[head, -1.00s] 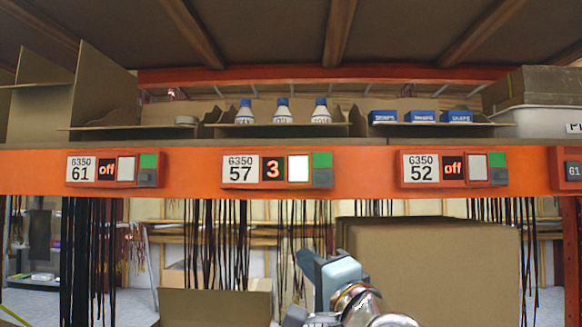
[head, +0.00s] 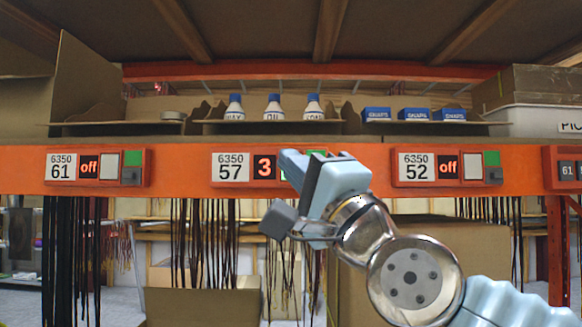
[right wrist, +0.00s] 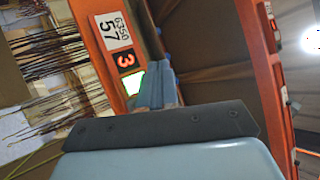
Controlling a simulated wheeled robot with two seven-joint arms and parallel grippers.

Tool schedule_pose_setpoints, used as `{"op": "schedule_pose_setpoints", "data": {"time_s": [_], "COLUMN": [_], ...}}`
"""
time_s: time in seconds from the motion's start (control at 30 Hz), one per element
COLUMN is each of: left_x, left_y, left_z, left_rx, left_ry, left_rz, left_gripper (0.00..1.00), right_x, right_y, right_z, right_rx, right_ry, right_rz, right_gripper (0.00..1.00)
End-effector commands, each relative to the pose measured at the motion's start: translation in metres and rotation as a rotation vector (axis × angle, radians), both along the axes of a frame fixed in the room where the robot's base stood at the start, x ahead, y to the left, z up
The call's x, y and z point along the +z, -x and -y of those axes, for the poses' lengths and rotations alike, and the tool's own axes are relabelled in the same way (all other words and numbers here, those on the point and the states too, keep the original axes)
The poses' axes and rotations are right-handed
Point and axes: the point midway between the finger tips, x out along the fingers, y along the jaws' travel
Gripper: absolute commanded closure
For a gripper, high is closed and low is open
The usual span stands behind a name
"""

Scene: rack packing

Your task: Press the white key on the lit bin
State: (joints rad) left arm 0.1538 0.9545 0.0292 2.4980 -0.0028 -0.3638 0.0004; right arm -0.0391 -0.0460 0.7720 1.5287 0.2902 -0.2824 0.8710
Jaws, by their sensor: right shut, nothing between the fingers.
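The lit bin's label module 57 (head: 232,168) is on the orange beam and shows a red 3 (head: 265,167). Its white key is hidden behind my right gripper in the head view. In the right wrist view the white key (right wrist: 133,82) glows beside the fingertips, below the red 3 (right wrist: 124,59). My right gripper (head: 290,160) is shut and empty, its tips in front of the module at the key's place. I cannot tell whether the tips touch the key. In the right wrist view the fingers (right wrist: 158,70) are together. My left gripper is not in view.
Module 61 (head: 89,166) and module 52 (head: 448,167) both read off. Above the beam stand white bottles with blue caps (head: 273,107) and blue boxes (head: 413,114). Cardboard boxes (head: 203,306) and dark hanging strands are below the beam.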

Motion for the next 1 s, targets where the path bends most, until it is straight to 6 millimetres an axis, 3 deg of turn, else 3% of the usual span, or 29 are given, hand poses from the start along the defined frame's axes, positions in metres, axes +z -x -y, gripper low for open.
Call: {"op": "schedule_pose_setpoints", "data": {"time_s": [0.5, 1.0], "left_x": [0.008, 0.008], "left_y": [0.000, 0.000], "left_z": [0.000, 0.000], "left_rx": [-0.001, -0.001], "left_ry": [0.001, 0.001], "left_rz": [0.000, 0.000], "left_gripper": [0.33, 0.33], "right_x": [0.000, 0.000], "right_y": [-0.068, -0.079], "right_z": [0.000, 0.000], "right_rx": [0.002, -0.001], "right_ry": [-0.002, 0.000], "right_rz": [-0.002, 0.000], "right_gripper": [1.00, 1.00]}}
